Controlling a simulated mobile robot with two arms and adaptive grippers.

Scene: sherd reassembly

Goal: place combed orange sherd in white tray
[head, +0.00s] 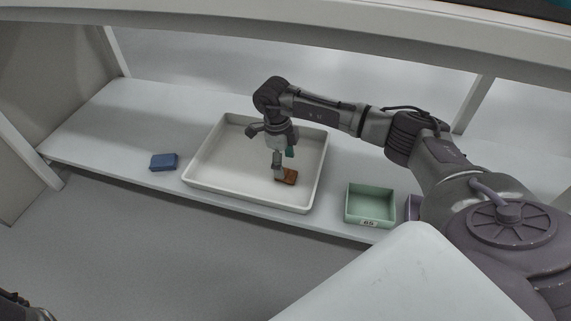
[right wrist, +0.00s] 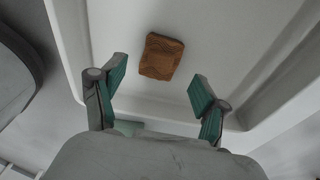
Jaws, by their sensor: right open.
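The combed orange sherd (head: 288,177) lies flat on the floor of the white tray (head: 222,163), in the tray's front right part. In the right wrist view the sherd (right wrist: 161,56) shows grooved lines, with the tray floor (right wrist: 215,40) around it. My right gripper (head: 280,164) is over the tray, right beside the sherd in the head view. In the right wrist view its green-padded fingers (right wrist: 158,82) are spread apart and empty, with the sherd just beyond the fingertips. My left gripper is not clearly in view; only a dark part shows at the lower left corner.
A blue block (head: 163,162) lies on the shelf (head: 110,130) left of the tray. A green box (head: 370,203) with a label stands to the right of it, with a purple object (head: 412,207) beside it. An upper board (head: 200,40) runs above the shelf.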

